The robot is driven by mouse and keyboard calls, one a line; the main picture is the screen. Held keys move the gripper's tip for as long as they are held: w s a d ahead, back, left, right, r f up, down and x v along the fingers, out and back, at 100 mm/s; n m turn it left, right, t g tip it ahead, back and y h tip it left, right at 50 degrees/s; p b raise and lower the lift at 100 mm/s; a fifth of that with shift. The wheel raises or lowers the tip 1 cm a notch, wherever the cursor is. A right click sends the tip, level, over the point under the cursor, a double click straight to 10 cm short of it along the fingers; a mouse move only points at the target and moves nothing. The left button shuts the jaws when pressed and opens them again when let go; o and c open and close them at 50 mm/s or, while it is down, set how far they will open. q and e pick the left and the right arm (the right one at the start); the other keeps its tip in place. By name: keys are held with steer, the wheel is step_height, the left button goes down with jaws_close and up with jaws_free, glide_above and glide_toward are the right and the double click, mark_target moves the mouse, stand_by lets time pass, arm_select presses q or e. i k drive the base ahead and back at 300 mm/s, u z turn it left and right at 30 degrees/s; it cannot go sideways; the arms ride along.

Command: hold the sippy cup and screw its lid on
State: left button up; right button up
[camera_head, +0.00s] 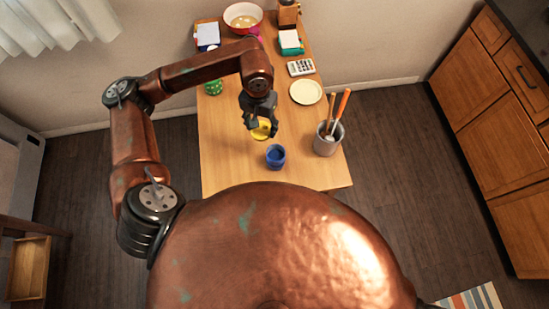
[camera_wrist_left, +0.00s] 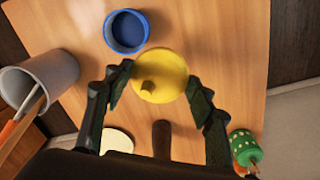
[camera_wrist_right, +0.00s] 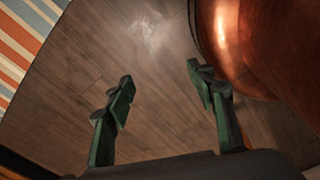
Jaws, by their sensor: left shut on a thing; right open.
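The blue sippy cup (camera_head: 276,156) stands upright and open on the table, near its front edge. It also shows in the left wrist view (camera_wrist_left: 126,31), with no lid on it. The yellow lid (camera_wrist_left: 160,75) with a small spout is between the fingers of my left gripper (camera_wrist_left: 160,88). My left gripper (camera_head: 262,124) is shut on the lid, behind the cup and apart from it in the head view. Part of the lid (camera_head: 261,131) shows below the fingers. My right gripper (camera_wrist_right: 168,92) is open and empty over the dark floor, away from the table.
A grey utensil holder (camera_head: 327,140) stands to the right of the cup. A cream plate (camera_head: 306,92), a calculator (camera_head: 301,68), a green dotted shaker (camera_head: 213,87) and a bowl (camera_head: 243,16) stand farther back. The table left of the cup is clear.

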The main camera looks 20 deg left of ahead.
mark_target(276, 157)
steer(key=u, duration=1.45)
steer(key=k, duration=1.2)
steer(key=z, duration=0.45)
